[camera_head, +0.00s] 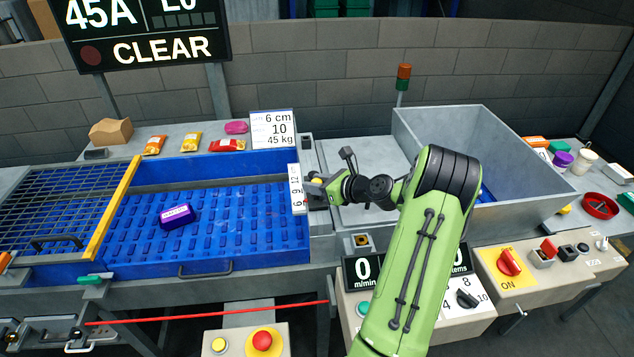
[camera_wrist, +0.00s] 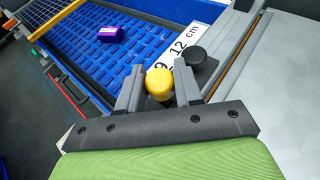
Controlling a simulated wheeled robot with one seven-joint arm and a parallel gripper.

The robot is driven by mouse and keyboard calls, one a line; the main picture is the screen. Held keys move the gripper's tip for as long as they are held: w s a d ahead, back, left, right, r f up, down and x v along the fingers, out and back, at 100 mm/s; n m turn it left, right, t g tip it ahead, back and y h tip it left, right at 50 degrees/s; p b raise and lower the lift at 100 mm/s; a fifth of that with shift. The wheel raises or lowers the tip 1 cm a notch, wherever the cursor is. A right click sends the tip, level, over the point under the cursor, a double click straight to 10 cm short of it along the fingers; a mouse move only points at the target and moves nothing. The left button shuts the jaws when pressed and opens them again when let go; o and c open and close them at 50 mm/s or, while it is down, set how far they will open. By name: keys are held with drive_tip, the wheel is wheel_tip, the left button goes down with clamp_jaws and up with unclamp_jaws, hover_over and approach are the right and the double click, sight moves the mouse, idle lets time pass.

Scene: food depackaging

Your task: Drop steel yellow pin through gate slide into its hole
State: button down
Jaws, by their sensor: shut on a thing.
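My gripper (camera_head: 320,187) is at the right edge of the blue tray, by the upright scale label. It is shut on the yellow-headed pin (camera_wrist: 159,84), whose round yellow top shows between the two grey fingers (camera_wrist: 158,74) in the wrist view. The pin's steel shank and its hole are hidden below the head and fingers. A black knob (camera_wrist: 191,58) stands close beside the right finger. A dark plate (camera_wrist: 207,70), possibly part of the gate slide, shows next to it. I cannot tell how deep the pin sits.
The scale label (camera_head: 297,189) borders the blue perforated tray (camera_head: 250,225), which carries a purple pack (camera_head: 176,216). A grey bin (camera_head: 540,205) stands at the right, beyond my green arm. A yellow-edged grate (camera_head: 60,205) lies at the left. A sign reads CLEAR.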

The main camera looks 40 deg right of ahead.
drive_tip(key=shift+f+b, duration=0.65)
drive_tip(key=shift+f, duration=0.95)
drive_tip(key=c, duration=0.7)
unclamp_jaws()
drive_tip(key=shift+a, duration=0.1)
drive_tip(key=shift+s+f, duration=0.1)
drive_tip(key=p+v, duration=0.1)
drive_tip(key=v, duration=1.4)
drive_tip(key=shift+s+r+p, duration=0.25)
drive_tip(key=shift+s+p, duration=0.05)
